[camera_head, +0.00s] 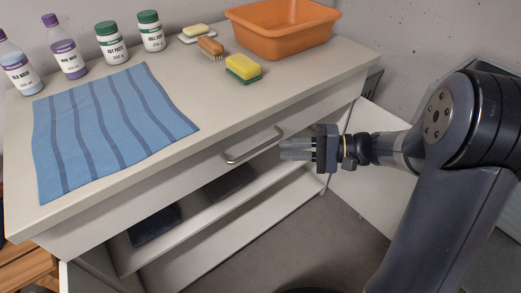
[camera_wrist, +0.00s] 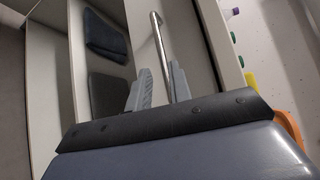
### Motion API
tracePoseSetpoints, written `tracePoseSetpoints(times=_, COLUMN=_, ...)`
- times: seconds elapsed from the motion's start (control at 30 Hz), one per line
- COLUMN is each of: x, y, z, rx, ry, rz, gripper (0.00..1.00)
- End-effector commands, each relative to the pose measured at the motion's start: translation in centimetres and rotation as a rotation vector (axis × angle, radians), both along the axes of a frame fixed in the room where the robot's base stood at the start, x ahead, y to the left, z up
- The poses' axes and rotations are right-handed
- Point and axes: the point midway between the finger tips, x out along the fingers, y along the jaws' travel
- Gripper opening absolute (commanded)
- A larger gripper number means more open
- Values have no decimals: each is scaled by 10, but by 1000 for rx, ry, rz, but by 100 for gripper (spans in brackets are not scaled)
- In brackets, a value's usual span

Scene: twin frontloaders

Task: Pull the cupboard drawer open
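The cupboard drawer (camera_head: 190,174) is the wide pale front under the worktop and looks shut. Its metal bar handle (camera_head: 250,148) runs along the front; it also shows in the wrist view (camera_wrist: 159,45). My gripper (camera_head: 283,149) is just off the right end of the handle, with its fingers pointing left in the head view. In the wrist view my gripper (camera_wrist: 156,82) is open, with a gap between its two fingers. The handle's near end runs down between the fingers there, close to the right one. I cannot tell whether they touch.
Below the drawer is an open shelf with dark folded cloths (camera_head: 155,224). An open cupboard door (camera_head: 375,165) stands behind my arm.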

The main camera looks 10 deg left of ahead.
Motion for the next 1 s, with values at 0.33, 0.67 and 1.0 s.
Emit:
tracePoseSetpoints(times=0.33, x=-6, y=59, z=-10, rx=-1, ry=1, rz=3, gripper=20)
tracePoseSetpoints(times=0.67, x=-7, y=75, z=-11, rx=-1, ry=1, rz=0, gripper=20)
tracePoseSetpoints(times=1.0, x=-7, y=74, z=-11, rx=-1, ry=1, rz=0, gripper=6)
